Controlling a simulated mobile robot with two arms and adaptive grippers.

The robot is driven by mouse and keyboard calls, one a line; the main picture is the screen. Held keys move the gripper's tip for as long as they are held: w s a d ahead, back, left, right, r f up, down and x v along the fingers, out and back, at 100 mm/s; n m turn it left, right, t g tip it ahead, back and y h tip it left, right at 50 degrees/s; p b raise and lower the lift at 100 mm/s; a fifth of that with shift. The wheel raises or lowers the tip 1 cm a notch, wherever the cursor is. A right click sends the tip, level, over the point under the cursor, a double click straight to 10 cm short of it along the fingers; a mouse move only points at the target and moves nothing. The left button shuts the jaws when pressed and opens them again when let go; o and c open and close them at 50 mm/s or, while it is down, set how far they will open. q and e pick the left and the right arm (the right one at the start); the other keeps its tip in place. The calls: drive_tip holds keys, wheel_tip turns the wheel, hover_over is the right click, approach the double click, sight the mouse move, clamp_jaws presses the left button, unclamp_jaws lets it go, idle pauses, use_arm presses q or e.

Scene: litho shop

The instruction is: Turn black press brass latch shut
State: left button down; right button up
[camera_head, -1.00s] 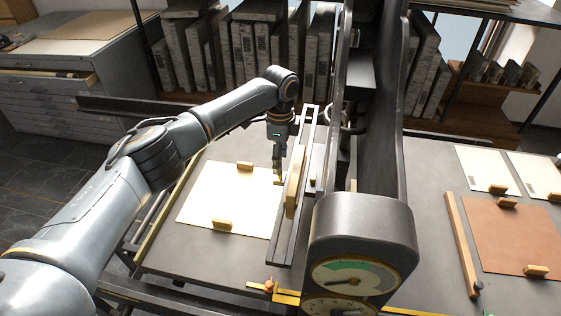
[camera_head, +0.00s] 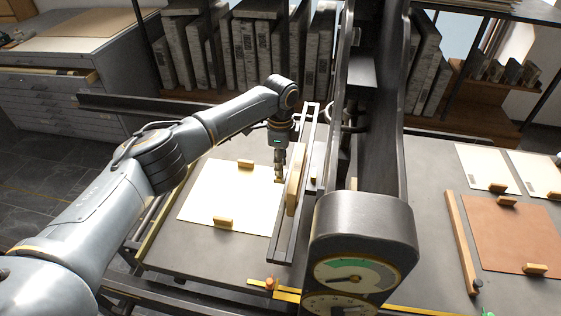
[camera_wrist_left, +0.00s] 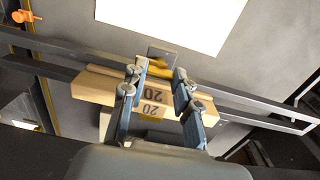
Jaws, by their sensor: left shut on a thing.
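The black press (camera_head: 362,225) stands in the middle of the head view, with round dials on its front end. Its long metal frame with a wooden bar (camera_head: 294,188) runs along its left side. My left gripper (camera_head: 279,178) points down at the left edge of this frame. In the left wrist view its fingers (camera_wrist_left: 160,70) are shut on the brass latch (camera_wrist_left: 157,68), a small yellow piece beside a metal plate. The latch is partly hidden by the fingers. My right gripper is not in view.
A white sheet (camera_head: 225,198) with wooden blocks lies on the grey bed left of the frame. A brown sheet (camera_head: 510,235) and a wooden strip (camera_head: 461,243) lie on the right. Stone slabs (camera_head: 240,55) stand on the rack behind.

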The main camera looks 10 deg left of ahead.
use_arm(q)
drive_tip(key=shift+r+n+p, duration=0.15)
drive_tip(key=shift+n+p, duration=0.35)
drive_tip(key=shift+p, duration=0.05)
drive_tip(key=shift+n+p, duration=0.65)
drive_tip(key=shift+n, duration=0.05)
drive_tip(key=shift+n+p, duration=0.8)
drive_tip(key=shift+n, duration=0.1)
drive_tip(key=n+p, duration=0.2)
drive_tip(key=n, duration=0.1)
drive_tip(key=shift+n, duration=0.3)
drive_tip(key=n+p, duration=0.3)
drive_tip(key=n, duration=0.2)
drive_tip(key=n+p, duration=0.1)
drive_tip(key=n, duration=0.1)
drive_tip(key=shift+n, duration=0.4)
drive_tip(key=shift+n+p, duration=0.35)
drive_tip(key=shift+n, duration=0.75)
